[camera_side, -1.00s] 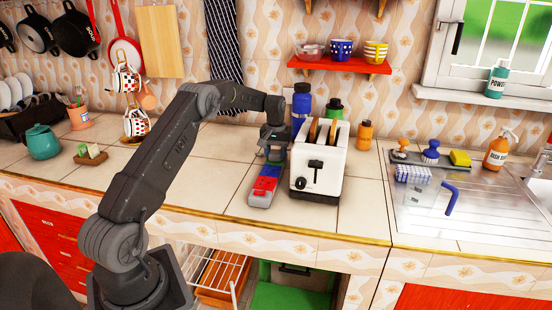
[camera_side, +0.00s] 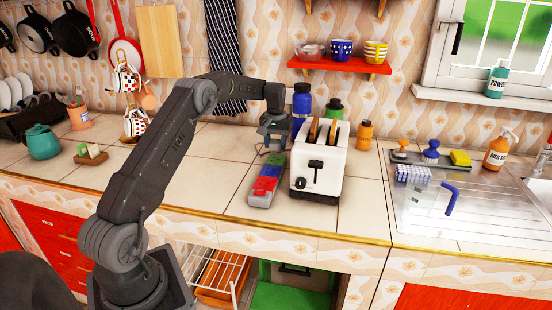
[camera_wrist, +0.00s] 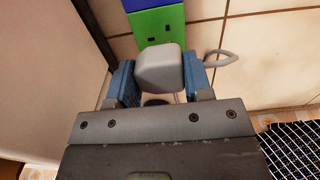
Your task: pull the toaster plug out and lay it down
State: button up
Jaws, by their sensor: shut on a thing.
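My gripper (camera_side: 272,149) is over the far end of the power strip (camera_side: 263,186), left of the white toaster (camera_side: 308,180). In the wrist view my gripper (camera_wrist: 160,85) has its blue finger pads closed on both sides of the grey toaster plug (camera_wrist: 160,70). The strip shows beyond the plug, with green and blue sections (camera_wrist: 153,30). The green section has two bare slots. The plug overlaps the strip's near end in this view; the exact gap between them cannot be told. A grey cord loop (camera_wrist: 224,55) lies right of the plug.
The tiled counter left of the strip is clear (camera_side: 215,165). A checked cloth (camera_wrist: 292,150) shows at lower right in the wrist view.

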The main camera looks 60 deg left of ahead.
jog(key=shift+r, duration=0.95)
jog(key=shift+s+a, duration=0.1)
jog(key=shift+s, duration=0.05)
jog(key=s+a+r, duration=0.2)
jog(key=s, duration=1.2)
jog(key=s+a+r, duration=0.2)
jog(key=s, duration=1.1)
jog(key=w+d+f, duration=0.1)
jog(key=w+f, duration=0.1)
jog(key=w, duration=0.1)
jog(key=w+d+f, duration=0.1)
jog(key=w+f, duration=0.1)
jog(key=w, duration=0.2)
jog(key=w+d+f, duration=0.1)
jog(key=w+f, duration=0.2)
jog(key=shift+w+d, duration=0.2)
jog(key=shift+d, duration=0.1)
jog(key=shift+f, duration=2.05)
jog(key=shift+f, duration=0.3)
